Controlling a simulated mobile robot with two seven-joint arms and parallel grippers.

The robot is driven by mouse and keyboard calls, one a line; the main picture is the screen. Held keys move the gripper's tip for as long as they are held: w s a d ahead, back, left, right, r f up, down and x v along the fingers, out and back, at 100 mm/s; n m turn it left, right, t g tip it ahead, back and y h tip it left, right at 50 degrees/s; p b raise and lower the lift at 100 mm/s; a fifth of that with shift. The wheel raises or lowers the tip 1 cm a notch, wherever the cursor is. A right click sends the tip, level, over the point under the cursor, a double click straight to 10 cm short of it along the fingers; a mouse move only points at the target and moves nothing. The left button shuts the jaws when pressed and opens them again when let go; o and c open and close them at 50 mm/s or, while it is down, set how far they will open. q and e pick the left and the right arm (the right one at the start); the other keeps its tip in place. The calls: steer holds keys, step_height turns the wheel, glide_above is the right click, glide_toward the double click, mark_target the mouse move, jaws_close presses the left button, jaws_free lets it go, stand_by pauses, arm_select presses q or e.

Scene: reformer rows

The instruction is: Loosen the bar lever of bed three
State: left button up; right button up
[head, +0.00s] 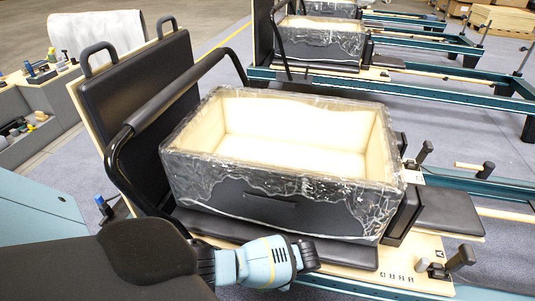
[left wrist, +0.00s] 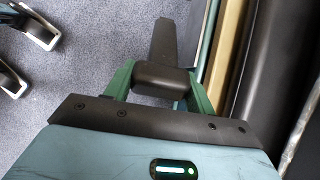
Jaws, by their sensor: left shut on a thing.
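In the left wrist view my left gripper (left wrist: 161,82) has its green fingers closed on both sides of a dark block-shaped handle, which I take to be the bar lever (left wrist: 163,42). A dark flat arm runs up from the handle. In the head view part of my left arm (head: 262,264) crosses the bottom, and its fingertips and the held lever do not show there. The nearest bed has a black bar with a padded grip (head: 178,92) standing raised at its left end. My right gripper is not in view.
A plastic-wrapped open box (head: 285,205) sits on the near bed. A blue-capped knob (head: 99,201) stands at left. More beds (head: 400,85) line up behind. In the wrist view the bed's wooden edge (left wrist: 228,55) lies close right, with grey floor (left wrist: 95,45) at left.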

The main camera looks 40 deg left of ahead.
arm_select(q)
steer(key=shift+w+d+f+b, duration=0.3)
steer(key=shift+d+f+b, duration=0.25)
steer(key=shift+f, duration=0.25)
steer(key=shift+w+d+f+b, duration=0.25)
steer(key=shift+d+f+b, duration=0.25)
steer(key=shift+f, duration=0.3)
steer(key=o, duration=1.4)
steer(key=shift+a, duration=0.1)
